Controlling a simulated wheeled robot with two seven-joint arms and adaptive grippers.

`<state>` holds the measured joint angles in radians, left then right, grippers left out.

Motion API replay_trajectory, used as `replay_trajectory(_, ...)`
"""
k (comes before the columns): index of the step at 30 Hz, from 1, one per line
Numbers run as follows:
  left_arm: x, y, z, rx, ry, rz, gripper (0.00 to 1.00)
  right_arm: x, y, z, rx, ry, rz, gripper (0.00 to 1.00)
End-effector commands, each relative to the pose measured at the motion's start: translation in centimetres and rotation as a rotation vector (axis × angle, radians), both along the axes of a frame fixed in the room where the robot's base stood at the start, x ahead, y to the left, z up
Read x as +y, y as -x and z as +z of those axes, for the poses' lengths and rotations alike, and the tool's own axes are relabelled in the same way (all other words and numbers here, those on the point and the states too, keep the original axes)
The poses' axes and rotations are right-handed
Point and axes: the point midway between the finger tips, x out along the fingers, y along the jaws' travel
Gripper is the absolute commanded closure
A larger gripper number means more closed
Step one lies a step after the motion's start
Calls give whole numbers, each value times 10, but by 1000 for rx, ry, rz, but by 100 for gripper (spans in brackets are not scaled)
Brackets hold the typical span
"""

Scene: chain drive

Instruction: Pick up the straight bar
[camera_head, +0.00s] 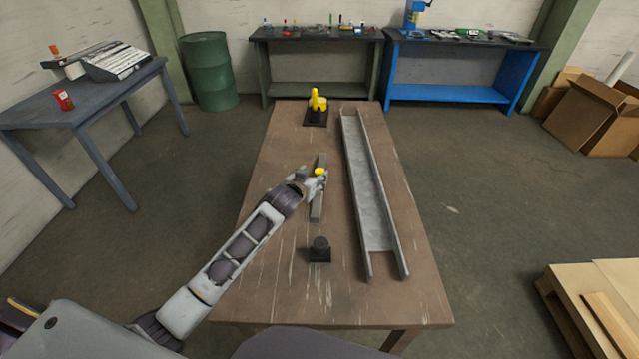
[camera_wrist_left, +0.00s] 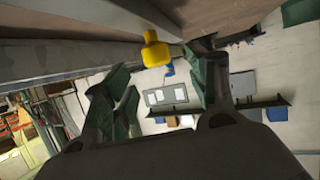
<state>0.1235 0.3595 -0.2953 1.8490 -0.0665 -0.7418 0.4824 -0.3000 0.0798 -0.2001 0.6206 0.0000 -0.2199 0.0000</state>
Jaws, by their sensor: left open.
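The straight bar (camera_head: 316,206) is grey and narrow. It lies lengthwise on the brown table, left of a long metal channel. A yellow knob (camera_head: 320,171) is at the bar's middle, and a yellow knob (camera_wrist_left: 156,50) also shows in the left wrist view, near the space between the fingertips. My left gripper (camera_head: 318,178) reaches in from the left at the bar's middle and hides part of it. Its two dark green fingers (camera_wrist_left: 165,85) are spread apart with nothing between them. I cannot tell whether they touch the bar. My right gripper is not in view.
The metal channel (camera_head: 368,190) runs along the table (camera_head: 272,290) on the right. A black block (camera_head: 320,251) stands near the front. A yellow part (camera_head: 317,102) on a black base stands at the far end. The table's front left is clear.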

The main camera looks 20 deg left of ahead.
Motion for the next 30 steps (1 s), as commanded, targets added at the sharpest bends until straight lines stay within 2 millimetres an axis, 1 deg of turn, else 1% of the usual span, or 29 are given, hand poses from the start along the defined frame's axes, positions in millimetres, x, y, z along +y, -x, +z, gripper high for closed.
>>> replay_trajectory(3, 0, -7, -2, 0, 0, 0, 42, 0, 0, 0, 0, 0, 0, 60)
replay_trajectory(6, -1, -9, -3, 0, 0, 0, 42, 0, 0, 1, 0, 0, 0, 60)
replay_trajectory(20, -1, -11, -4, 0, 0, 0, 42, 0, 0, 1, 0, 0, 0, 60)
replay_trajectory(26, -2, -21, -6, -1, -1, 0, 42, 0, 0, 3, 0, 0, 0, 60)
replay_trajectory(30, -4, -31, -9, 0, -1, 0, 42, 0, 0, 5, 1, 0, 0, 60)
